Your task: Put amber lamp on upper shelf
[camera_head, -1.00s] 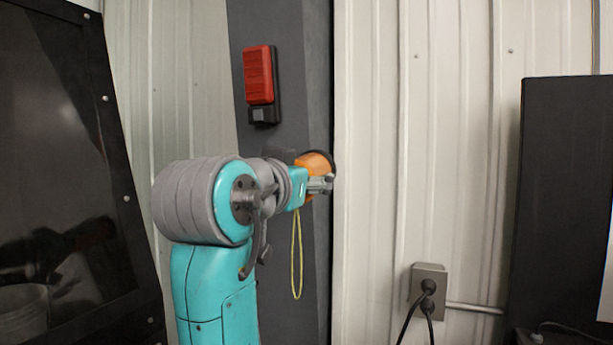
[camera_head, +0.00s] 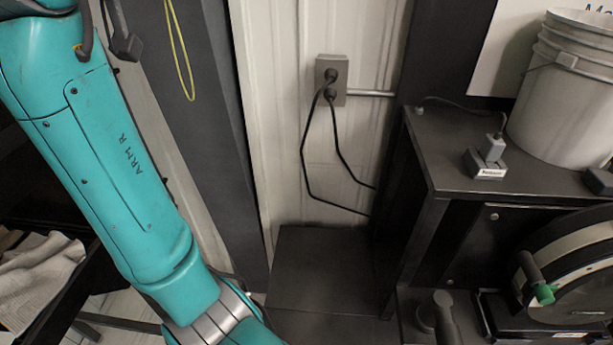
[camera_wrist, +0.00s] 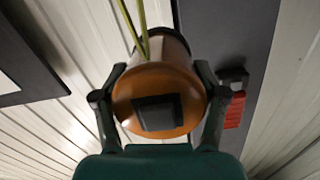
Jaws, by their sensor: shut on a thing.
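The amber lamp (camera_wrist: 180,80) fills the middle of the wrist view, with an orange rounded body, a dark square patch on its near face and a yellow cord loop. My gripper (camera_wrist: 160,70) is shut on it, with one dark finger on each side. In the head view the lamp and gripper are out of frame. The yellow cord loop (camera_head: 180,58) hangs at the top, beside my teal arm. On the right, a dark shelf unit has an upper surface (camera_head: 450,165) above a lower compartment.
A white bucket (camera_head: 565,95), a small grey device (camera_head: 488,162) and a cable stand on the upper surface; its left front part is bare. A wall outlet (camera_head: 331,80) has two hanging cords. A dark post (camera_head: 205,120) stands behind my arm.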

